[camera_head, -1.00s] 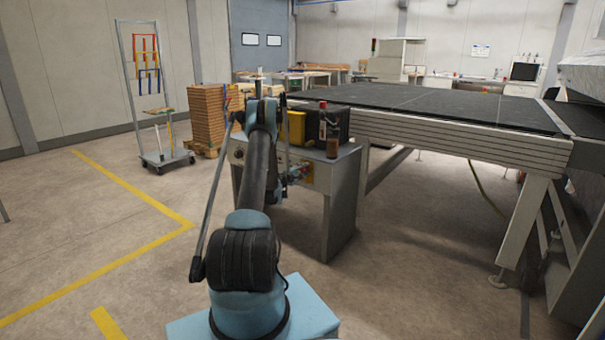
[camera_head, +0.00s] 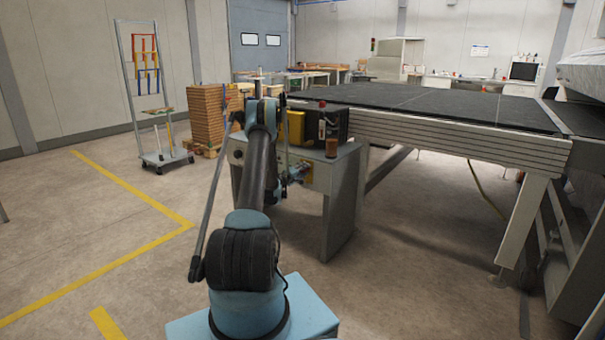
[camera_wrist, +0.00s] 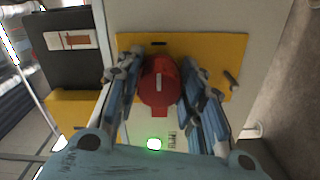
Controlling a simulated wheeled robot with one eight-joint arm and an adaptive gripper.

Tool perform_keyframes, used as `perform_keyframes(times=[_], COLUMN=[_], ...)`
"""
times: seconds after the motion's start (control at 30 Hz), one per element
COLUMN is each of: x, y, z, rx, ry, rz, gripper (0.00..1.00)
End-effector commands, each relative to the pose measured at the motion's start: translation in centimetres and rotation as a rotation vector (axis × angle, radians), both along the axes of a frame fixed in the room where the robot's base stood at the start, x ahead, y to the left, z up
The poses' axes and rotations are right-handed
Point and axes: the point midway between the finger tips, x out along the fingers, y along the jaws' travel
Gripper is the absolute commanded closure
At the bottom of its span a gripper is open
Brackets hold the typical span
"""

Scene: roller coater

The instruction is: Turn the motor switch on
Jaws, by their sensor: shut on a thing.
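The motor switch is a round red knob (camera_wrist: 159,82) on a yellow plate (camera_wrist: 225,55) on the front of a grey cabinet (camera_head: 341,205). In the wrist view my gripper (camera_wrist: 158,72) has its two blue-and-grey fingers on either side of the knob and is shut on it. A short red tab of the knob points down in that view. A green light (camera_wrist: 154,144) glows below the knob, near my gripper's palm. In the head view my arm and the small scale of the cabinet front hide most of the switch and fingers.
A long dark-topped machine table (camera_head: 430,103) extends to the right. The floor (camera_head: 95,235) at left is open, with yellow lines.

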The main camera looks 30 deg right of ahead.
Motion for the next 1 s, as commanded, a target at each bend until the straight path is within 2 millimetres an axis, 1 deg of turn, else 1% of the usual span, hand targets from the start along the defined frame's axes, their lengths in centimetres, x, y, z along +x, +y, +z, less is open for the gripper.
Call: perform_keyframes(times=[0.1,0.13,0.2,0.53,0.67,0.77,1.0], x=[0.1,0.1,0.1,0.1,-0.1,-0.6,-2.3], y=[0.0,0.1,0.1,0.2,0.8,2.1,6.4], z=[-0.1,-0.1,-0.1,0.0,0.0,0.0,-0.1], rx=[0.002,0.002,0.001,0.0,0.0,-0.001,0.0], ry=[0.0,0.0,-0.001,0.001,0.001,0.001,0.001], rz=[0.002,0.002,0.003,0.003,0.003,0.005,0.006], gripper=[0.88,0.58,0.44,0.44,0.44,0.44,0.44])
